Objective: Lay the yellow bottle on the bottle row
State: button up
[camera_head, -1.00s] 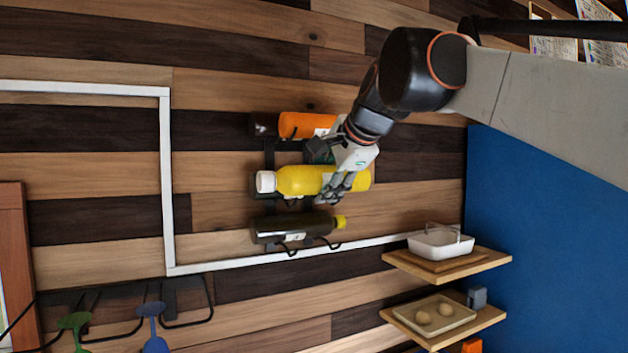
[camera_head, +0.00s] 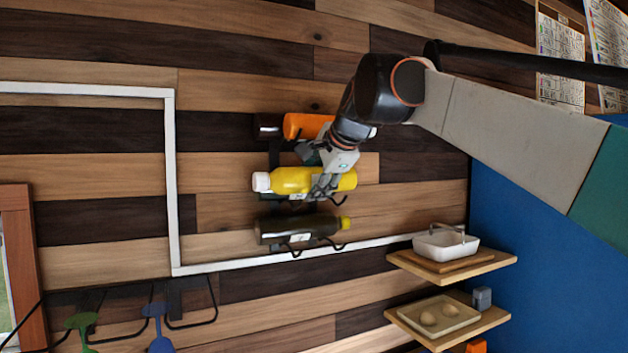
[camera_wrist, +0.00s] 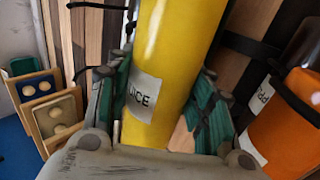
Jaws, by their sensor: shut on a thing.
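The yellow bottle (camera_head: 292,180) with a white cap lies sideways at the middle of the bottle row (camera_head: 273,158), a dark rack on the plank wall. My gripper (camera_head: 325,184) is shut on the bottle near its right end. In the wrist view the yellow bottle (camera_wrist: 165,70), with a white label, stands between the green-padded fingers (camera_wrist: 160,100). The orange bottle (camera_head: 307,126) lies in the row above it, and the dark bottle (camera_head: 285,229) with a yellow cap lies below. Whether the yellow bottle rests on its hooks is hard to tell.
A white frame strip (camera_head: 170,190) runs left of and below the row. Two small wooden shelves are at lower right, one with a white dish (camera_head: 445,246), one with a tray (camera_head: 438,316). Hooks with green and blue utensils (camera_head: 158,335) hang at lower left.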

jog(key=b+x, duration=0.1)
jog(key=x, duration=0.3)
jog(key=shift+w+f, duration=0.3)
dwell(0.5)
jog(key=o, duration=1.5)
jog(key=shift+s, duration=0.1)
